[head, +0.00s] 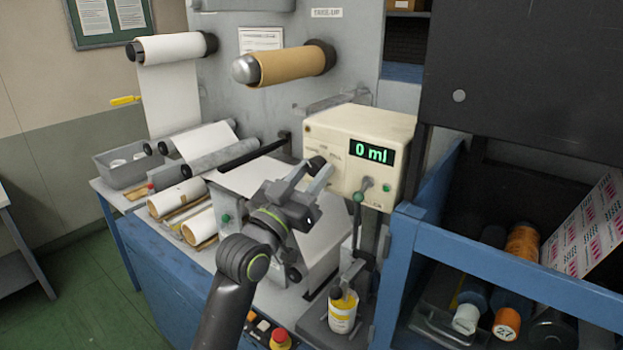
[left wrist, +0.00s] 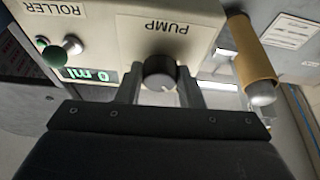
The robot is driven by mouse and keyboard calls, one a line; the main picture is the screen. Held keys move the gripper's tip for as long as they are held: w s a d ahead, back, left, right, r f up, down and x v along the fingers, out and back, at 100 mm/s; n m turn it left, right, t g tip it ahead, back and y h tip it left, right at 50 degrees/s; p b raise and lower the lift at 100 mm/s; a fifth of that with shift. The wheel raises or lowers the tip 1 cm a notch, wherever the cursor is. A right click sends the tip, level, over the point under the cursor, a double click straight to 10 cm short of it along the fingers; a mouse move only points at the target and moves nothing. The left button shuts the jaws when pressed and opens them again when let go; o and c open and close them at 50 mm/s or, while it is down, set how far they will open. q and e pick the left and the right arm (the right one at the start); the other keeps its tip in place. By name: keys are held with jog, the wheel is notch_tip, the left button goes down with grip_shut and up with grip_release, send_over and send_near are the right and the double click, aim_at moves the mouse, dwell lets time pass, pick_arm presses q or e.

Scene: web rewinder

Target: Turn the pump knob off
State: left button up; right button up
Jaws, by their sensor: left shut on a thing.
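The pump knob (left wrist: 159,73) is a dark round knob with a white mark on its rim, under an upside-down PUMP label in the left wrist view. It sits on the cream control box (head: 403,131), whose green display (head: 371,152) reads 0 ml. My left gripper (head: 309,172) is at the left part of the box front. In the left wrist view its two fingers (left wrist: 161,88) stand on either side of the knob, shut on it. In the head view the knob is mostly hidden by the fingers. My right gripper is not in view.
A roller lever (head: 361,193) with a green ball and a green button (head: 386,188) sit right of the knob. A yellow-white bottle (head: 343,310) stands below. A brown roll (head: 290,65) sticks out above. A blue-framed shelf (head: 480,262) is at right.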

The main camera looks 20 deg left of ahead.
pick_arm(q)
jog(key=m+h+b, duration=0.1)
jog(key=m+b, duration=0.2)
jog(key=m+g+h+b, duration=0.1)
jog(key=m+b, duration=0.2)
jog(key=m+g+h+b, duration=0.1)
jog(key=m+h+b, duration=0.1)
jog(key=b, duration=0.1)
jog(key=shift+a+f+m, duration=0.2)
jog(key=shift+f+m, duration=0.05)
jog(key=shift+m, duration=0.15)
jog(key=shift+r+m+g+h+b, duration=0.2)
jog(key=shift+m+g+b, duration=0.15)
jog(key=shift+m+b, duration=0.4)
jog(key=shift+r+m+g+h+b, duration=0.1)
jog(key=shift+m+g+h+b, duration=0.2)
jog(key=shift+m+b, duration=0.45)
jog(key=shift+w, duration=0.1)
jog(key=o, duration=1)
jog(key=shift+c, duration=0.2)
jog(key=shift+a, duration=0.1)
